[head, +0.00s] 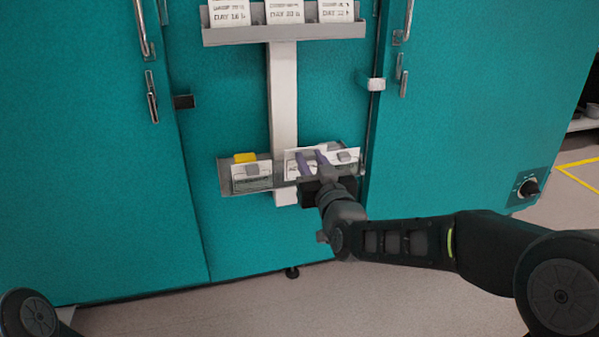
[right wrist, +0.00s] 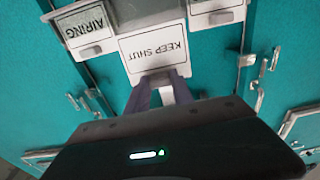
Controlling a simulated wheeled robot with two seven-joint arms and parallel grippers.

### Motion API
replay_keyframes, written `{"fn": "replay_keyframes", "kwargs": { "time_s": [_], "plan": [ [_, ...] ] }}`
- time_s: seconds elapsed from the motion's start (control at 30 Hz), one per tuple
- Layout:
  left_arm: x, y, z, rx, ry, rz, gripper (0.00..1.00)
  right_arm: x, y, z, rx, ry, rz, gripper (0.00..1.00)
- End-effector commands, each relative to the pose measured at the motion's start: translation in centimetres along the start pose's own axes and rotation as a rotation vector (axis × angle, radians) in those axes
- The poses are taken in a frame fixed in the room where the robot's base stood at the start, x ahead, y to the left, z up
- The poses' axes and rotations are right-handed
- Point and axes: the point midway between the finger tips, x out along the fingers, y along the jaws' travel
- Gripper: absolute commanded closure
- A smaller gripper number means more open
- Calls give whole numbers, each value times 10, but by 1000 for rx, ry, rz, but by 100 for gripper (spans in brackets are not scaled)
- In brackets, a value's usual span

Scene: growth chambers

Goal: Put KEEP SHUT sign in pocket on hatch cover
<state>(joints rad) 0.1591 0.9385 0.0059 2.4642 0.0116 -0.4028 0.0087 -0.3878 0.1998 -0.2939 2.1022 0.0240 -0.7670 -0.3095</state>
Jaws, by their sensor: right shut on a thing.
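My right gripper (head: 313,162) is shut on the white KEEP SHUT sign (head: 293,165), in front of the lower grey rack (head: 224,176) on the middle teal panel. In the right wrist view the KEEP SHUT sign (right wrist: 155,48) appears upside down beyond my right gripper's purple fingers (right wrist: 160,88). A white AIRING card (right wrist: 85,28) with a grey tab is beside it. I cannot tell whether the held sign touches the rack. My left gripper is not in view.
An upper grey rack (head: 240,36) holds white DAY cards. A yellow piece (head: 245,157) sits above another white card (head: 252,181) at the lower rack's left. A white latch (head: 376,84) and metal door handles flank the panel.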

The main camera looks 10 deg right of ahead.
Motion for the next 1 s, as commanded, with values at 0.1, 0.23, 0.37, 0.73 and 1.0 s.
{"fn": "replay_keyframes", "kwargs": {
  "time_s": [0.1, 0.23, 0.37, 0.73, 1.0],
  "plan": [
    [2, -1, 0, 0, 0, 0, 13, -11, 0, 0, 0, 1, -1, 100],
    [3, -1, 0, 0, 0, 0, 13, -22, 0, -1, 1, 2, 0, 100],
    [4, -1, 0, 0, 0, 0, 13, -32, 0, 0, 0, 2, 1, 100],
    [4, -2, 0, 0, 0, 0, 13, -37, 0, 0, -1, 1, 1, 100],
    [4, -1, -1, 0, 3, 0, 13, -41, -14, -18, 4, 4, -55, 100]
  ]
}}
